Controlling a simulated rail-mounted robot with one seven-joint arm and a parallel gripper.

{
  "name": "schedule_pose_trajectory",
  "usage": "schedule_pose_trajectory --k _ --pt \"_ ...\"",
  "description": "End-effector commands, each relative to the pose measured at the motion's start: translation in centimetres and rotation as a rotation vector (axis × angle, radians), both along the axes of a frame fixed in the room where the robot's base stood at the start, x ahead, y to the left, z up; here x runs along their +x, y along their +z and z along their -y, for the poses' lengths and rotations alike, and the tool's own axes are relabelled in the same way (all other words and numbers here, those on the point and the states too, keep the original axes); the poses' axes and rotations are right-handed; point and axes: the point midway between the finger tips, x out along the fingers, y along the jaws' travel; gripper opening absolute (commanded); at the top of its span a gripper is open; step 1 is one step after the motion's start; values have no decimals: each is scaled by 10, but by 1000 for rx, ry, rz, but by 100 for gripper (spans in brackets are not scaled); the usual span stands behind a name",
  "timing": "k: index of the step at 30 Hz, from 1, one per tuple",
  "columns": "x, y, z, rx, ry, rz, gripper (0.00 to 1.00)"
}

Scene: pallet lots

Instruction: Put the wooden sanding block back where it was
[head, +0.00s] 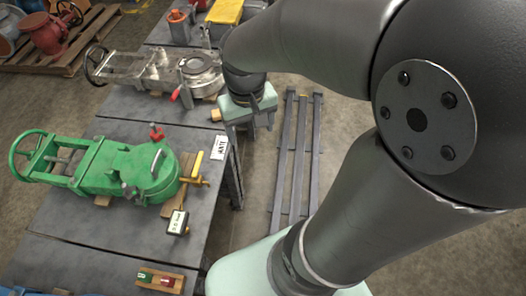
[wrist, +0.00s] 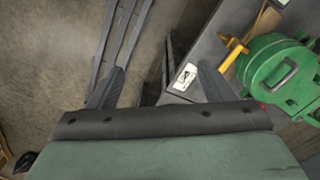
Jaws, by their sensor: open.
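My gripper (head: 250,124) is beside the right edge of the grey table, near the silver valve. In the wrist view its two dark fingers stand wide apart with nothing between them, so my gripper (wrist: 160,90) is open and empty. A small light wooden piece (head: 216,115) lies at the table edge just left of my gripper, partly hidden; I cannot tell whether it is the sanding block. No other piece is clearly recognisable as the sanding block.
A green valve (head: 125,172) and a silver valve (head: 165,72) lie on the grey table (head: 95,225). A yellow-handled fitting (head: 198,170), a white label card (head: 220,147) and a wooden tray (head: 147,285) are near its right side. A slatted grey rack (head: 297,160) is on the floor.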

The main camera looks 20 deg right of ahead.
Motion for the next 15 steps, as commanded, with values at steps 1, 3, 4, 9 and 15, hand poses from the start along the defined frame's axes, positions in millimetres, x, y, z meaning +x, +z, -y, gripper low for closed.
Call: schedule_pose_trajectory --k 1,3,4,9,15 --pt "-25 -1 0 4 7 4 74" --pt "-49 -5 0 10 18 2 74" --pt "-56 -6 -1 12 21 2 74" --pt "-77 -12 -1 17 29 -1 74" --pt "-77 -12 -1 17 29 -2 74"
